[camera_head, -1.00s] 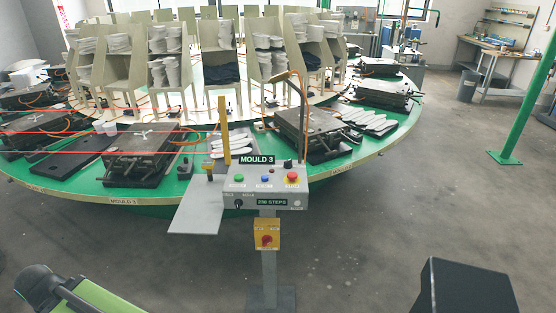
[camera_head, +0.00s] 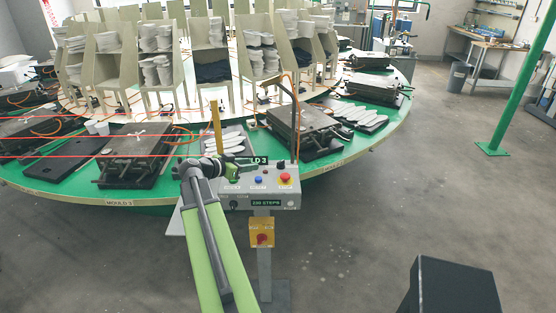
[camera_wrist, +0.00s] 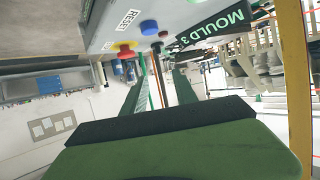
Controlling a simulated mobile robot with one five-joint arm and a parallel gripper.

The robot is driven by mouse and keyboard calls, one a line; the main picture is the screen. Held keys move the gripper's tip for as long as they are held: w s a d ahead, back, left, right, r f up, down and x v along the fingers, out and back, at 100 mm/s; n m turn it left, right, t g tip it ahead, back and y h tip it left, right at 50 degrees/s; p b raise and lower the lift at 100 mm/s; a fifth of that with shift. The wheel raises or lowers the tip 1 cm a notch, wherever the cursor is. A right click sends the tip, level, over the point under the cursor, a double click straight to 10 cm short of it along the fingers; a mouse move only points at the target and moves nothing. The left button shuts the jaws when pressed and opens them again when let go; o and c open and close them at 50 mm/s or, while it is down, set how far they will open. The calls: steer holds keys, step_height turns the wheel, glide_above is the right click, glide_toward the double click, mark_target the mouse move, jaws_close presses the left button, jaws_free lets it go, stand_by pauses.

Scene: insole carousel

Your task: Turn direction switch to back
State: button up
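The grey control box (camera_head: 285,185) on a post carries a blue button (camera_head: 258,180), a red button (camera_head: 285,179) and a black knob (camera_head: 281,164) on top. Another small black knob (camera_head: 234,204) is on its front face. I cannot read which knob is the direction switch. My gripper (camera_head: 250,171) is over the left part of the box top, hiding the green button and part of the MOULD 3 sign. In the wrist view, the two fingers of my gripper (camera_wrist: 160,76) stand apart with nothing between them. The box (camera_wrist: 205,15) is above them there.
A yellow box with a red knob (camera_head: 262,233) is on the post below. The green round carousel table (camera_head: 90,185) with moulds (camera_head: 140,145) is behind.

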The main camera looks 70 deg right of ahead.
mark_target(281, 164)
steer(key=b+x, duration=0.6)
steer(key=x, duration=1.1)
steer(key=shift+w+f+b, duration=0.1)
steer(key=shift+f+b, duration=0.1)
steer(key=shift+b, duration=0.1)
jaws_close()
